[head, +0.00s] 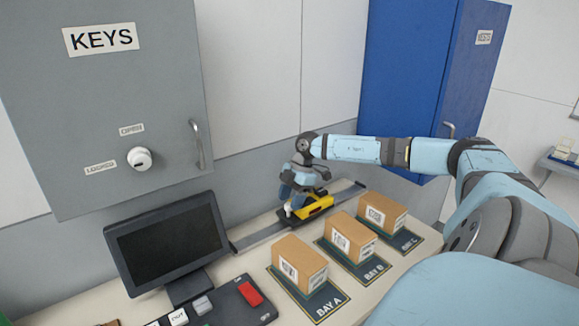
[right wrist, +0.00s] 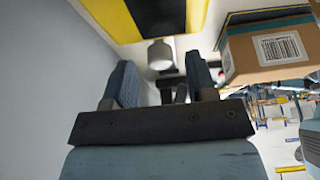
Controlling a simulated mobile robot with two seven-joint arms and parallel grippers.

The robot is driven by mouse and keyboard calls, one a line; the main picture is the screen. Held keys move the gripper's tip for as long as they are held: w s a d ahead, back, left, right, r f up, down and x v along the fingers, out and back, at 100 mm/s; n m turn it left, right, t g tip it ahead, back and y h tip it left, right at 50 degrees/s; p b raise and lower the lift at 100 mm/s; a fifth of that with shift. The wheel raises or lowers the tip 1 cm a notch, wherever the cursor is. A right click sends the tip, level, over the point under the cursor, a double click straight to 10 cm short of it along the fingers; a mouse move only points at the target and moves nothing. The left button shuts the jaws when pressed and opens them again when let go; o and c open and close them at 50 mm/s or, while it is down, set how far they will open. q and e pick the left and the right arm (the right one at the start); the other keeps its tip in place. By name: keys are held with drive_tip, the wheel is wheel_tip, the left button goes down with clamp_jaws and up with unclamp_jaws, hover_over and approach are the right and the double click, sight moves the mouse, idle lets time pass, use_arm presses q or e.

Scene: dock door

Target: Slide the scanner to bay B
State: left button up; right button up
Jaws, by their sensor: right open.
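The yellow and black scanner (head: 319,206) sits on a dark rail (head: 260,236) along the back of the counter. It stands behind the boxes of bay B (head: 375,270) and bay C (head: 409,243); I cannot tell exactly which it faces. My right gripper (head: 289,206) is at the scanner's left front, pointing down. In the right wrist view the open fingers (right wrist: 160,80) stand apart, with a pale knob (right wrist: 160,55) under the scanner's yellow and black body (right wrist: 195,14) just beyond their tips. Contact with the knob is not clear. My left gripper is out of view.
Cardboard boxes stand on the pads of bay A (head: 300,262), bay B (head: 350,236) and bay C (head: 382,211), close in front of the rail. A monitor (head: 168,240) and a button panel (head: 215,305) are at left. A grey key cabinet (head: 110,180) and blue cabinet (head: 400,80) hang behind.

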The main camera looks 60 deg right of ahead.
drive_tip(key=b+v, duration=0.1)
drive_tip(key=v, duration=1.1)
drive_tip(key=shift+r, duration=0.3)
drive_tip(key=shift+s+f, duration=0.1)
